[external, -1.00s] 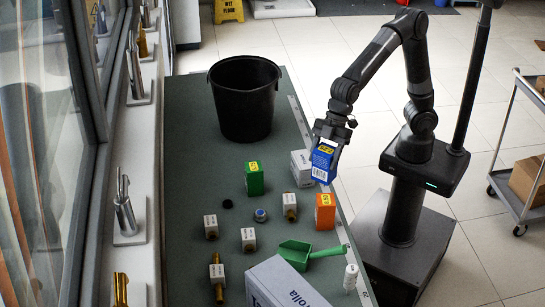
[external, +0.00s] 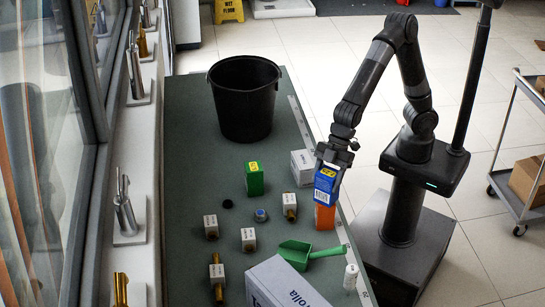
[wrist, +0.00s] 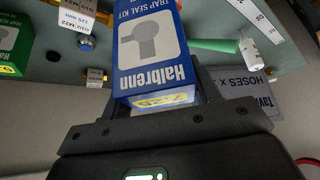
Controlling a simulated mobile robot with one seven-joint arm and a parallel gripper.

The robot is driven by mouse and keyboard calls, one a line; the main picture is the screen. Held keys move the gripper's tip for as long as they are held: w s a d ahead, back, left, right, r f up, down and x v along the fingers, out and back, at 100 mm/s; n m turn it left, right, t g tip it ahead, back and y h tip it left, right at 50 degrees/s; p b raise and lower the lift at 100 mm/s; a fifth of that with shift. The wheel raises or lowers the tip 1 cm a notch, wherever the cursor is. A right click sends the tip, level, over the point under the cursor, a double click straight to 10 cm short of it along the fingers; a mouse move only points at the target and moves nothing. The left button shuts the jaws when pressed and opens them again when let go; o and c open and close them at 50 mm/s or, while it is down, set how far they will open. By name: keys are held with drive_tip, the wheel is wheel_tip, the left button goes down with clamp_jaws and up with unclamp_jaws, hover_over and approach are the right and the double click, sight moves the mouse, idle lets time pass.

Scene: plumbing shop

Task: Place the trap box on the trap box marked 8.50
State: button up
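My gripper (external: 334,156) is shut on a blue trap box (external: 325,188) with a yellow price label on its top, held roughly upright. I cannot tell whether the two touch. A green box (external: 254,180) with a yellow label stands to the left; its price is unreadable.
A white box (external: 303,167) stands close behind the orange box. Several small tagged fittings are on the left. A black bucket (external: 244,98) stands at the back.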

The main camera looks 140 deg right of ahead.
drive_tip(key=o, duration=0.5)
drive_tip(key=shift+c, duration=0.2)
drive_tip(key=shift+s+r, duration=0.2)
drive_tip(key=shift+r, duration=0.35)
drive_tip(key=v, duration=1.1)
drive_tip(key=s+a+f, duration=0.1)
drive_tip(key=s+a, duration=0.1)
drive_tip(key=s, duration=0.8)
drive_tip(key=s+a+f, duration=0.2)
drive_tip(key=s+a, duration=0.1)
drive_tip(key=s, duration=0.6)
drive_tip(key=s+a+f, duration=0.1)
drive_tip(key=s+a, duration=0.2)
drive_tip(key=s, duration=0.7)
drive_tip(key=shift+s+a+f, duration=0.25)
drive_tip(key=shift+s, duration=0.1)
